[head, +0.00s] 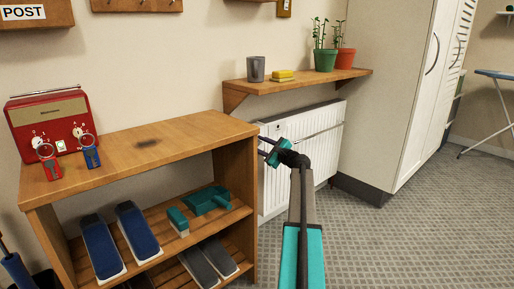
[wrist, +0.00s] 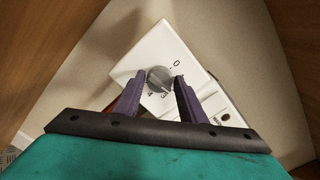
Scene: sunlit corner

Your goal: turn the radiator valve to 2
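The radiator (head: 325,133) is white and hangs on the wall under the shelf. The radiator valve (wrist: 159,79) is a round grey knob on a white plate in the wrist view. A 0 is readable at the plate's upper right, and smaller marks below the knob are partly hidden and blurred. My gripper (wrist: 161,77) has one purple finger on each side of the knob, with a small gap visible on the right; it is open. In the head view my gripper (head: 262,146) is beside the radiator's left end, and the valve cannot be made out there.
A wooden shoe rack (head: 190,133) stands close on the left, with a red radio (head: 52,120) on top. A wall shelf (head: 300,83) with a grey cup (head: 256,69) and potted plants hangs above the radiator. A white cabinet (head: 405,90) stands right. The carpet in front is clear.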

